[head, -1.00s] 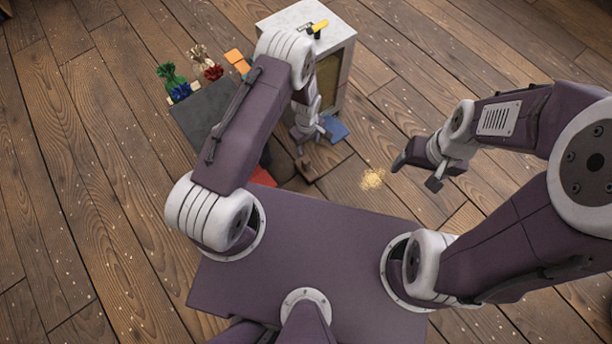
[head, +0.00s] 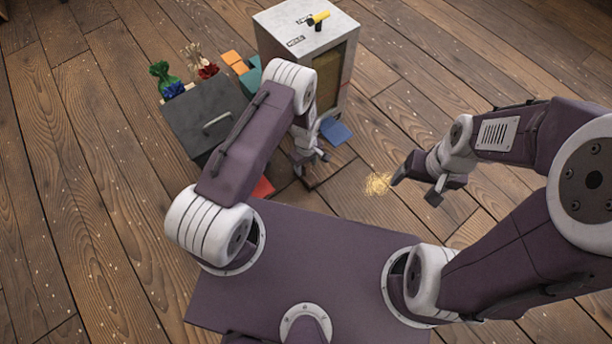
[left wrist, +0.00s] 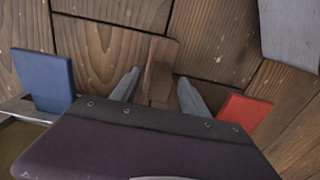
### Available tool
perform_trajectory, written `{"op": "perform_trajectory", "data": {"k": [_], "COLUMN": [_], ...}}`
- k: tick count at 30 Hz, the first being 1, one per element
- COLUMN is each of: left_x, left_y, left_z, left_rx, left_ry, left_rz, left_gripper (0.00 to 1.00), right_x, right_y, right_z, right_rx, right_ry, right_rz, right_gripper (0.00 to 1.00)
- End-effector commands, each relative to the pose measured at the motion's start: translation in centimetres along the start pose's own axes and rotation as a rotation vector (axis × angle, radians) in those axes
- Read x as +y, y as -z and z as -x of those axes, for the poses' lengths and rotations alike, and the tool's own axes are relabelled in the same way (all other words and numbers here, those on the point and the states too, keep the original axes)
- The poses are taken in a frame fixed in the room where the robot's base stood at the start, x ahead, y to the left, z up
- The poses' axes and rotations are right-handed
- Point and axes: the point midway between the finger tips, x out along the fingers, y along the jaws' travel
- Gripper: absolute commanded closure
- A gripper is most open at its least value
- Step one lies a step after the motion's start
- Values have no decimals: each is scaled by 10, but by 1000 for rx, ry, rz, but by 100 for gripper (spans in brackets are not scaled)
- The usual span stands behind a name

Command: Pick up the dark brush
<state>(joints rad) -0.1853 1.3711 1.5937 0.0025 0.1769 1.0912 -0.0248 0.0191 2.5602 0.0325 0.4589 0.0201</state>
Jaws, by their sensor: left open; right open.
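In the left wrist view, a dark brown wooden piece that looks like the brush (left wrist: 161,60) lies on the floor between the two fingers of my left gripper (left wrist: 158,95). The fingers stand apart on either side of it, and I cannot tell whether they touch it. Its near end is partly hidden by my gripper. In the head view my left gripper (head: 312,163) is low over the floor and mostly covers the brush. My right gripper (head: 418,182) is open and empty, to the right.
A blue block (head: 335,132) and a red block (head: 262,188) lie on either side of my left gripper. A straw-coloured pile (head: 378,185) lies near my right gripper.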

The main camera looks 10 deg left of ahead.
Motion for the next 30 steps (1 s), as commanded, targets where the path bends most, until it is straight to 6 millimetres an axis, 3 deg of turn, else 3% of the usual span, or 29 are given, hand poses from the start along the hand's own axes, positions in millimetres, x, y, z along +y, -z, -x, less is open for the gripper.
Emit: {"op": "perform_trajectory", "data": {"k": [6,12,30], "left_x": [1,1,1], "left_y": [0,0,0], "left_z": [-2,-2,-2], "left_rx": [1,1,1], "left_ry": [-2,-1,-2], "left_rz": [0,0,0], "left_gripper": [47,100,100], "right_x": [0,0,0], "right_y": [0,0,0], "right_z": [-1,-1,-1], "right_rx": [0,0,0], "right_ry": [0,0,0], "right_rz": [0,0,0], "right_gripper": [24,24,24]}}
